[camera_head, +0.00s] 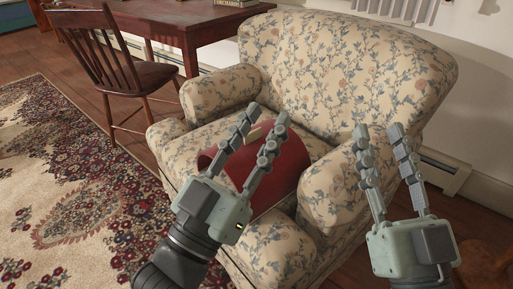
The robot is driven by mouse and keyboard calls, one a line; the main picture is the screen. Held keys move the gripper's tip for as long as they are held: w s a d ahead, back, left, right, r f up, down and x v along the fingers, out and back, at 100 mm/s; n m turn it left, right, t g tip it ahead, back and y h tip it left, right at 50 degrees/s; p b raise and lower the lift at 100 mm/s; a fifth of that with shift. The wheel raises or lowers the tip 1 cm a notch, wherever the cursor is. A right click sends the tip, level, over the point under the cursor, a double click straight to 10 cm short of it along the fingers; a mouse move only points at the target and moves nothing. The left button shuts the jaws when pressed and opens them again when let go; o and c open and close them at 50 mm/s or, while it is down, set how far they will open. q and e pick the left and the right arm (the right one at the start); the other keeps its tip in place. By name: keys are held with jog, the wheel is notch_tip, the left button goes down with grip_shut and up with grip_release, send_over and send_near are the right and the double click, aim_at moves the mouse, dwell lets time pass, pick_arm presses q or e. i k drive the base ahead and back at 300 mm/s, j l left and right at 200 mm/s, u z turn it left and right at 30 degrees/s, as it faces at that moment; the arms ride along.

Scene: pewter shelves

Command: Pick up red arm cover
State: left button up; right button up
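The red arm cover (283,167) is a dark red, curved piece lying on the seat of the floral armchair (345,62), near its front edge. My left gripper (265,117) is in front of the cover in the picture and hides part of it. Its fingers are apart with nothing seen gripped between them; I cannot tell whether they touch the cover. My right gripper (378,132) is open and empty, in front of the chair's right armrest (336,190) in the picture. A small pale object (254,133) shows between the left fingers, partly hidden.
A wooden chair (100,60) and a red-brown table (190,25) stand behind at the left. A patterned rug (60,190) covers the floor at left. A white wall with a baseboard heater (445,172) is at the right.

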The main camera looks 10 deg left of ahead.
aim_at(275, 186)
jog(key=i+j+z, duration=0.1)
jog(key=j+z, duration=0.75)
jog(key=j, duration=0.2)
jog(key=j+z, duration=0.45)
jog(key=k+j+z, duration=0.15)
jog(key=j+z, duration=0.25)
jog(key=j, duration=0.15)
